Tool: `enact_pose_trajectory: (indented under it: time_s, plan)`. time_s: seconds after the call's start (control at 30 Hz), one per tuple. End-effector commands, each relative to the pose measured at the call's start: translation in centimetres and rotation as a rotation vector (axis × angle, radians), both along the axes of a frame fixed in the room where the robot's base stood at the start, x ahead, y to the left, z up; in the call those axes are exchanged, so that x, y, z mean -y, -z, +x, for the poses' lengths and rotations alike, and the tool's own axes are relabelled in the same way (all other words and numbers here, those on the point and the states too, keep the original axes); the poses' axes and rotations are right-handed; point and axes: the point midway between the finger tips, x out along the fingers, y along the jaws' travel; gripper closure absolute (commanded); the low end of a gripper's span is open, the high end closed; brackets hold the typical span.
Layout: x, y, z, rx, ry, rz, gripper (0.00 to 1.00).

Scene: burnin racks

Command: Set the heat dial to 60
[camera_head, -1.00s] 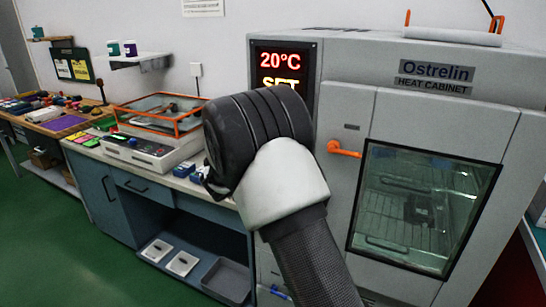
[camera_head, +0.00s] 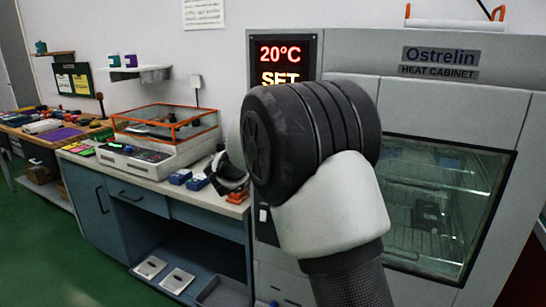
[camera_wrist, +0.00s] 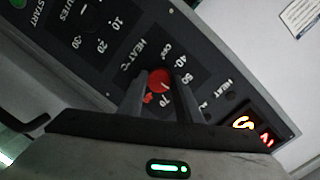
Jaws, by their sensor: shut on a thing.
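The red heat dial (camera_wrist: 159,79) sits on the dark control panel in the wrist view, next to the print "HEAT °C" and the marks 40, 50 and 70. My gripper (camera_wrist: 158,88) has one finger on either side of the dial and is shut on it. The fingers hide part of the scale, and I cannot read the dial's exact setting. In the head view the cabinet's display (camera_head: 282,62) reads 20°C above SET. My arm hides the dial and the gripper's fingertips there.
The heat cabinet (camera_head: 430,110) has a glass door (camera_head: 440,200) with wire racks behind it. A second dial (camera_wrist: 95,18) marked in minutes is on the same panel. A bench (camera_head: 150,195) with an orange-framed clear box (camera_head: 165,125) stands to the left.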

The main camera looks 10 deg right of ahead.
Motion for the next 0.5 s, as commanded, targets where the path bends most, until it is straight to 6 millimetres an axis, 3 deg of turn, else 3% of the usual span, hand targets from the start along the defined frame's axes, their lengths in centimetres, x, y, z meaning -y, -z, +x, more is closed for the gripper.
enact_pose_trajectory:
  time_s: [0.5]
  plan:
    - [-0.02,0.1,-0.04,0.058,0.0,0.084,0.91]
